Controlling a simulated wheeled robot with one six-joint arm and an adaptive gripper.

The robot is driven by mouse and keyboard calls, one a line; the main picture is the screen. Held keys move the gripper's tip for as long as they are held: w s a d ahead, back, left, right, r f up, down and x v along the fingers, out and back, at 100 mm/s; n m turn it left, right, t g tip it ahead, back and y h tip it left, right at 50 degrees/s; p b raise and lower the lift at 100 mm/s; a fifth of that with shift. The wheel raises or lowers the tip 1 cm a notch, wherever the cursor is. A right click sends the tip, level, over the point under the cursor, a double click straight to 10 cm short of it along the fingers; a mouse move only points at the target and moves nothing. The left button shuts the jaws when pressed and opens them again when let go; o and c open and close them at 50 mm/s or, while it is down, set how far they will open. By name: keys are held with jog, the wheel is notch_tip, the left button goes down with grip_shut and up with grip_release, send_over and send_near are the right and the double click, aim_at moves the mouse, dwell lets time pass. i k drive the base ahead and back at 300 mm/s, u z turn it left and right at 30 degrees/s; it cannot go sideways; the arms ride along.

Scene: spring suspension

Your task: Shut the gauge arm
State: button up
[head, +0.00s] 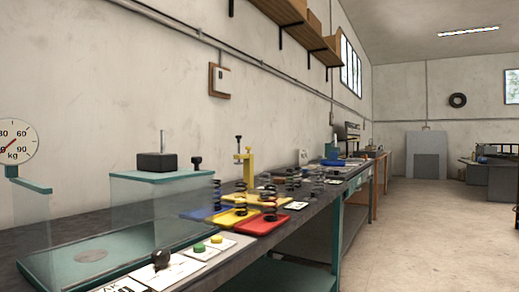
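A round white dial gauge (15,141) marked in kg, with a red needle, stands at the left edge and is partly cut off. A teal bracket (30,185) below it reaches right and ends in a short downward piece. I cannot tell whether this bracket is the gauge arm. Beside it is a clear-walled rig with a teal top plate (150,178), a black block (157,162) with an upright rod, and a teal-rimmed base (45,283). My gripper is not in view.
A black knob (161,260) and green and yellow buttons (199,247) sit at the bench's front edge. Coil springs stand on blue, yellow and red trays (262,227). A yellow stand (245,165) is behind them. The floor (440,235) at right is clear.

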aim_at(248, 158)
jog(key=z, duration=1.5)
jog(key=i, duration=1.35)
jog(key=u, duration=1.1)
